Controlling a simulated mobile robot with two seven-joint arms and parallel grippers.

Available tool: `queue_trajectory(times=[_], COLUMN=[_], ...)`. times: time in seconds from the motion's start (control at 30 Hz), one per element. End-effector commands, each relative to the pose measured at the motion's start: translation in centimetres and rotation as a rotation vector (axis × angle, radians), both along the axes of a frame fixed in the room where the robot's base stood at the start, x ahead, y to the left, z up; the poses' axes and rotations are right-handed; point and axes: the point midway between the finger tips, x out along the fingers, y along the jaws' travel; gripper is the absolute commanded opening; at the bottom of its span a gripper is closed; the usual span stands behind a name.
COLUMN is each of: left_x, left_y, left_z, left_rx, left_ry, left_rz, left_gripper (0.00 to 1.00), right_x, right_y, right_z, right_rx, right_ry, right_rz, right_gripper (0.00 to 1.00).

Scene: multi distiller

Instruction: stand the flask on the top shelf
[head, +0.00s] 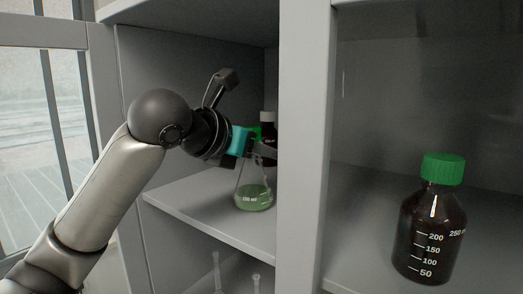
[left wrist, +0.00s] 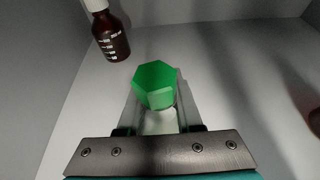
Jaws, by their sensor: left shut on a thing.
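The flask (head: 253,195) is a clear cone with green liquid in its base, and it stands upright. My left gripper (head: 262,150) reaches into the left cabinet bay and is shut on the flask's neck. In the left wrist view the flask's green stopper (left wrist: 155,84) sits between the two fingers of the left gripper (left wrist: 160,120). The flask is over the left bay's upper shelf (head: 185,204); I cannot tell whether its base touches the shelf. My right gripper is not in view.
A brown bottle with a white cap (head: 268,122) stands farther back; it also shows in the left wrist view (left wrist: 112,44). A grey upright (head: 305,150) divides the bays. A brown bottle with a green cap (head: 430,232) stands in the right bay. Glassware (head: 217,272) is below the shelf.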

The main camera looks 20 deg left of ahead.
Motion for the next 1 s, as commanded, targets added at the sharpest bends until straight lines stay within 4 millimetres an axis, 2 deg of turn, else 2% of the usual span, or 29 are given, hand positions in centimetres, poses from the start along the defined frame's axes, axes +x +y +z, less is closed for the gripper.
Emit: queue_trajectory(times=[0.17,0.2,0.43,0.77,0.87,1.0], left_x=[0.0,0.0,0.0,-0.1,-1.2,-3.7], left_y=[0.1,0.0,0.0,0.0,0.5,1.5], left_z=[-0.4,-0.3,-0.3,0.2,0.5,1.7], left_rx=[0.001,0.001,0.0,-0.001,0.001,0.003], left_ry=[0.0,0.001,0.001,-0.002,-0.004,-0.008], left_rz=[0.002,0.001,0.0,-0.001,0.001,0.003], left_gripper=[0.0,0.39,0.64,0.64,0.64,0.64], right_x=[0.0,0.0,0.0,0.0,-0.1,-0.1], right_y=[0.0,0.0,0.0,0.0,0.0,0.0], right_z=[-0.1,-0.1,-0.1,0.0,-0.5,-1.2], right_rx=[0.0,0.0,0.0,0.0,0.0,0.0], right_ry=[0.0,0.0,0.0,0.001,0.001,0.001], right_rz=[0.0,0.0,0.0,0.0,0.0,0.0], right_gripper=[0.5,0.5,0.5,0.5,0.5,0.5])
